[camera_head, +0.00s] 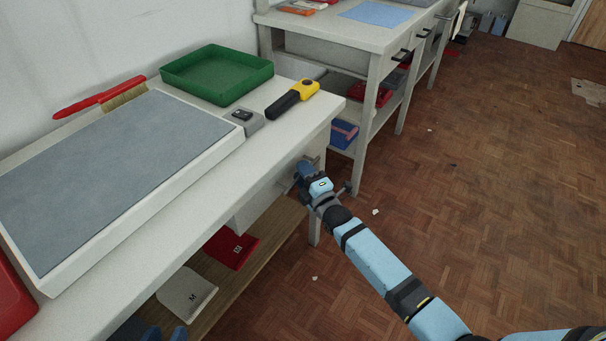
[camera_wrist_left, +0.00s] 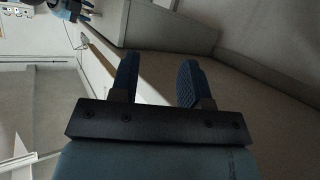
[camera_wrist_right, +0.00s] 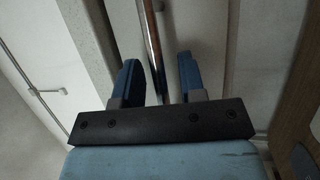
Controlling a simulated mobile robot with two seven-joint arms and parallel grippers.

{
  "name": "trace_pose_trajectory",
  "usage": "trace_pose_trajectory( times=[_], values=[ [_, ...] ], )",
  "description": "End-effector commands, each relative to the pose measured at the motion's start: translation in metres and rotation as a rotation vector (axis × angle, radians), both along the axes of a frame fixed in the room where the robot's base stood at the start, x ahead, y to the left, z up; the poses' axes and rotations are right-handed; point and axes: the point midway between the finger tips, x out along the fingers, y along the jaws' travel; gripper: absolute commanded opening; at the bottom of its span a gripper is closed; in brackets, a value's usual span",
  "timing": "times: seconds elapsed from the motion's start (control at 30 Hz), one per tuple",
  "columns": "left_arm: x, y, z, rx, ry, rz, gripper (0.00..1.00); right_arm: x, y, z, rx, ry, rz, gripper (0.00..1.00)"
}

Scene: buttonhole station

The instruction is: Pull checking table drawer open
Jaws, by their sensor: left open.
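The near table (camera_head: 215,165) has a pale drawer (camera_head: 262,208) under its top, close to its right end. My right gripper (camera_head: 304,170) is at the drawer's front. In the right wrist view, a shiny metal handle bar (camera_wrist_right: 153,45) runs between the spread fingers of my right gripper (camera_wrist_right: 160,80), with gaps on both sides. The drawer looks closed, but my gripper hides part of its front. My left gripper (camera_head: 164,334) shows only partly at the bottom edge; in the left wrist view it (camera_wrist_left: 157,80) is open and empty beside pale furniture.
A grey board (camera_head: 110,170), a green tray (camera_head: 217,73), a red brush (camera_head: 100,98) and a yellow-black tool (camera_head: 292,98) lie on the tabletop. Red and white packets (camera_head: 231,248) lie on the lower shelf. A second table (camera_head: 335,32) stands behind.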

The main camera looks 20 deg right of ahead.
Motion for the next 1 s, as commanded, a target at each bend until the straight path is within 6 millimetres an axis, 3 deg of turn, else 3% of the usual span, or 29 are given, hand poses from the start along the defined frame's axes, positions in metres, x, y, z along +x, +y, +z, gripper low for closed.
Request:
trace_pose_trajectory(
  times=[0.17, 0.33, 0.73, 0.87, 1.0],
  values=[
    [0.000, 0.000, 0.002, -0.002, -0.004, 0.000, 0.43, 0.000, 0.000, 0.000, 0.000, 0.000, 0.000, 0.37],
    [0.001, 0.000, 0.002, 0.000, -0.005, -0.001, 0.43, 0.000, 0.000, 0.000, 0.000, 0.000, 0.000, 0.00],
    [-0.001, 0.003, 0.005, 0.019, 0.017, -0.004, 0.43, -0.011, -0.007, 0.001, -0.003, 0.002, 0.000, 0.00],
    [-0.002, 0.005, 0.010, 0.033, 0.031, 0.000, 0.43, -0.030, -0.022, 0.003, -0.004, 0.005, 0.000, 0.00],
    [-0.004, 0.008, 0.012, 0.054, 0.055, 0.007, 0.43, -0.061, -0.046, 0.004, -0.006, 0.007, 0.000, 0.00]
  ],
)
